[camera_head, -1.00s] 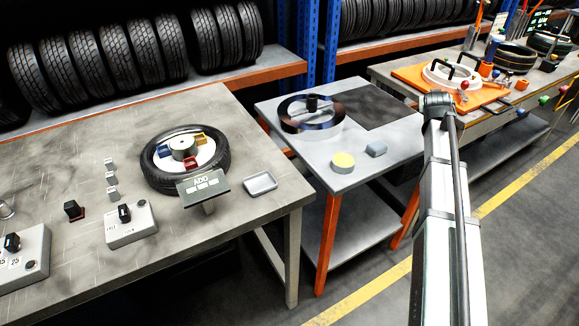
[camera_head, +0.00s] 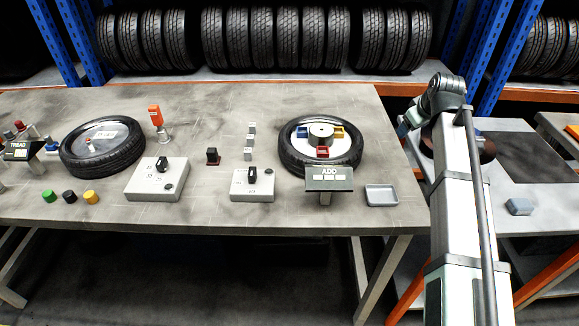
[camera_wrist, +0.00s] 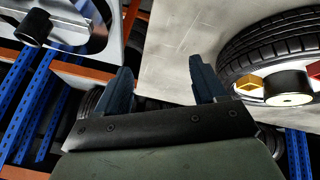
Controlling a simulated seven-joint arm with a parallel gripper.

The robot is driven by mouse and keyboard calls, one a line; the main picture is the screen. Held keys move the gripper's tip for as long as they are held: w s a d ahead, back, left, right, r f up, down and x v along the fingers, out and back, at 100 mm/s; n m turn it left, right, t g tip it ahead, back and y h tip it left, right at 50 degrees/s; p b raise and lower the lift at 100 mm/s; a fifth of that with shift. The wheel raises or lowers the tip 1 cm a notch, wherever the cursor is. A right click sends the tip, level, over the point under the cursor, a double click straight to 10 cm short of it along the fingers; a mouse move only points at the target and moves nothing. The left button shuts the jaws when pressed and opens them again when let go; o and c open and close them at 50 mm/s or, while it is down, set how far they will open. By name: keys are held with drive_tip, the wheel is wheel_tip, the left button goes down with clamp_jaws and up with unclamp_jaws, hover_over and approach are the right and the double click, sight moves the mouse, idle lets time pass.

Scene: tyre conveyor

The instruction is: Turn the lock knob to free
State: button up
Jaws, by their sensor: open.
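Two grey boxes on the near table each carry a black knob: a smaller box (camera_head: 252,187) with its knob (camera_head: 252,174), and a larger box (camera_head: 156,180) with its knob (camera_head: 162,164). Their labels are too small to read, so I cannot tell which is the lock knob. In the wrist view a metal ring (camera_wrist: 98,38) with a black handle (camera_wrist: 36,26) shows at upper left. My gripper (camera_wrist: 165,78) is open and empty between tables, right of both boxes in the head view. The head view barely shows its fingers.
A tyre (camera_head: 291,157) with coloured blocks stands behind an ADD sign (camera_head: 329,179). A grey tray (camera_head: 381,195) sits near the table's right corner. Another tyre (camera_head: 77,163) lies at left. Tyre racks line the back.

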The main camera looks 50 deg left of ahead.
drive_tip(key=s+a+r+n+g, duration=0.2)
drive_tip(key=s+a+n+g, duration=0.3)
drive_tip(key=s+a, duration=0.95)
drive_tip(key=n+g+h, duration=0.1)
drive_tip(key=n+g, duration=0.2)
drive_tip(key=n, duration=0.5)
approach(253, 171)
drive_tip(key=x, duration=0.9)
drive_tip(key=shift+a, duration=0.1)
drive_tip(key=shift+c, duration=0.3)
drive_tip(key=c, duration=1)
